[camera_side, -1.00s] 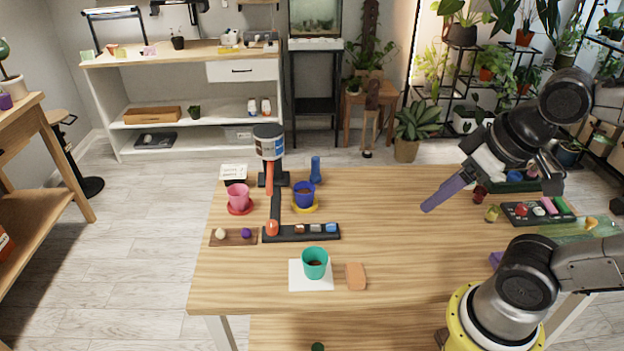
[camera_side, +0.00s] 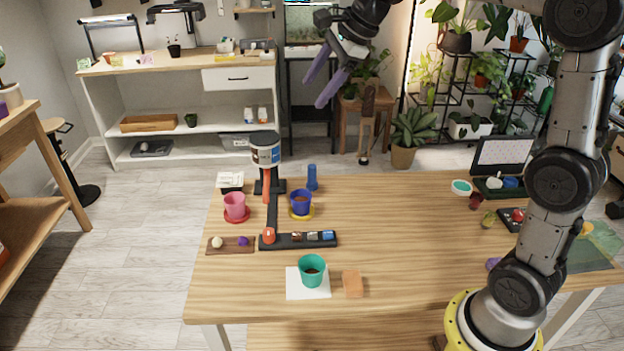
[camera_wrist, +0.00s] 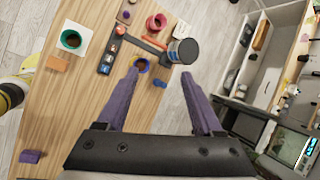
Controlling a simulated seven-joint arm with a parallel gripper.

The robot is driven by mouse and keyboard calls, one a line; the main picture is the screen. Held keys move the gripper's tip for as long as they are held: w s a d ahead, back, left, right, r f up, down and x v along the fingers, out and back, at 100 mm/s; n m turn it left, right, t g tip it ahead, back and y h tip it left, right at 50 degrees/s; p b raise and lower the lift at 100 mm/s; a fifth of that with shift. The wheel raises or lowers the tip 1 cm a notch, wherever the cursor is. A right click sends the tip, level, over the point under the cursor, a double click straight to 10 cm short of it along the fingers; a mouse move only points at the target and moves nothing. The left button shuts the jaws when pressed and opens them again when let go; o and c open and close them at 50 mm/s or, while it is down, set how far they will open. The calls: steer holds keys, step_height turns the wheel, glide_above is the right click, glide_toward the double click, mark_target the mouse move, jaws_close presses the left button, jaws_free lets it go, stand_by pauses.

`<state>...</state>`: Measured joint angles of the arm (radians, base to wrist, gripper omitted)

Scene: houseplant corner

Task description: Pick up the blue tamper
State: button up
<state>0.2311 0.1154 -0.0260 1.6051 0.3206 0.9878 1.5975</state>
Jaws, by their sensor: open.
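The blue tamper (camera_side: 312,177) stands upright at the back of the wooden table, behind and slightly right of the blue pot (camera_side: 301,199). In the wrist view the tamper (camera_wrist: 160,83) shows small between my fingertips, beside the blue pot (camera_wrist: 140,66). My gripper (camera_side: 312,93) has two purple fingers. It is open and empty, high above the table's back edge and well above the tamper. In the wrist view both fingers (camera_wrist: 159,75) are spread apart with nothing between them up close.
A black stand with a grey-blue cylindrical head (camera_side: 265,150) rises left of the tamper. A pink pot (camera_side: 235,206) on a red saucer is further left. A green pot (camera_side: 312,270) and an orange block (camera_side: 353,284) are in front. The table's middle right is clear.

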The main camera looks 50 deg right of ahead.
steer(key=w+d+f+m, duration=0.3)
steer(key=w+d+f, duration=0.2)
steer(key=w, duration=0.1)
steer(key=m, duration=0.2)
glide_above(309, 182)
steer(key=s+a, duration=0.3)
steer(key=s, duration=0.1)
step_height(309, 182, down, 6)
steer(key=w+d+f+m+g, duration=0.1)
steer(key=d+f, duration=0.2)
steer(key=f, duration=0.4)
steer(key=d+f+m+g, duration=0.1)
steer(key=d+f, duration=0.3)
steer(key=f, duration=0.2)
steer(key=shift+y, duration=0.5)
steer(key=x, duration=1.3)
steer(key=shift+s+a+f, duration=0.1)
steer(key=shift+s+f, duration=0.1)
steer(key=shift+s, duration=0.1)
jaws_close()
